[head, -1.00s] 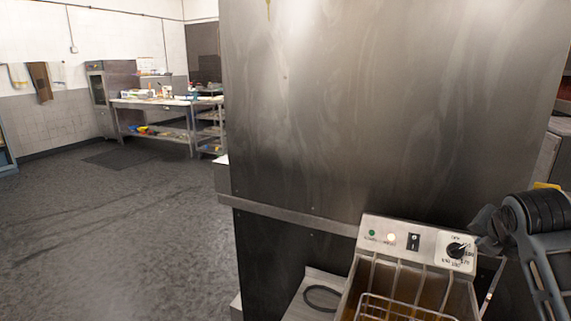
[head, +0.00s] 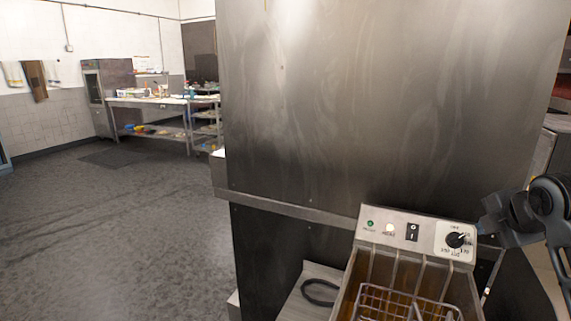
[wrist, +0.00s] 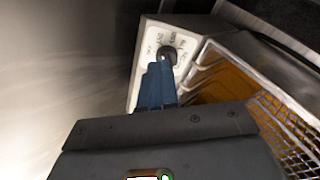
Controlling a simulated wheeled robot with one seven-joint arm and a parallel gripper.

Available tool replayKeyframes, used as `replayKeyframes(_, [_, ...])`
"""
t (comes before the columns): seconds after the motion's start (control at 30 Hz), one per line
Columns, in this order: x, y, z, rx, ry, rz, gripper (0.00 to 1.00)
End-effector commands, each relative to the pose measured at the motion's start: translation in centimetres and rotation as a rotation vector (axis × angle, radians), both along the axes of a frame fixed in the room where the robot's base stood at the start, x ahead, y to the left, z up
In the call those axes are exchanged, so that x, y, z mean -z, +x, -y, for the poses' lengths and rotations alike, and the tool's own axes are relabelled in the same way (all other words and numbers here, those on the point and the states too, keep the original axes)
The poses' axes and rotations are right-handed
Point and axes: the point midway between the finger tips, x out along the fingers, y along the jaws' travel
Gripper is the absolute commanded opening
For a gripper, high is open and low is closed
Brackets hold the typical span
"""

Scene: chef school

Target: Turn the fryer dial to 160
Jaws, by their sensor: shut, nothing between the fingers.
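The fryer's dial (head: 455,240) is a round black knob on a white plate with printed marks, at the right end of the control panel (head: 375,225). The marks are too small to read surely. My gripper (head: 484,226) is just right of the dial in the head view. In the wrist view, the blue fingers (wrist: 160,66) are shut together with nothing between them. Their tips are at the dial (wrist: 168,54) and overlap its lower edge; I cannot tell whether they touch it.
The fryer's wire basket (head: 410,302) sits below the panel, over brownish oil; its bars are close to my gripper in the wrist view. A tall steel panel (head: 380,100) stands behind the fryer. Open floor (head: 110,230) lies to the left.

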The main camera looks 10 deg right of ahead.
Motion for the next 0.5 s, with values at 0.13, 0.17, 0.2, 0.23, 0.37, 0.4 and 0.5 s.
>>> replayKeyframes(0.13, [0.22,-0.4,0.09,0.106,0.165,0.074,0.0])
replayKeyframes(0.17, [0.21,-0.46,0.05,0.124,0.194,0.085,0.0])
replayKeyframes(0.2, [0.21,-0.55,0.01,0.147,0.232,0.099,0.0])
replayKeyframes(0.23, [0.19,-0.6,0.01,0.163,0.257,0.108,0.0])
replayKeyframes(0.37, [0.06,-0.78,-0.12,0.211,0.339,0.136,0.0])
replayKeyframes(0.4, [0.02,-0.82,-0.13,0.222,0.356,0.141,0.0])
replayKeyframes(0.5, [0.08,-0.81,-0.1,0.237,0.379,0.149,0.0])
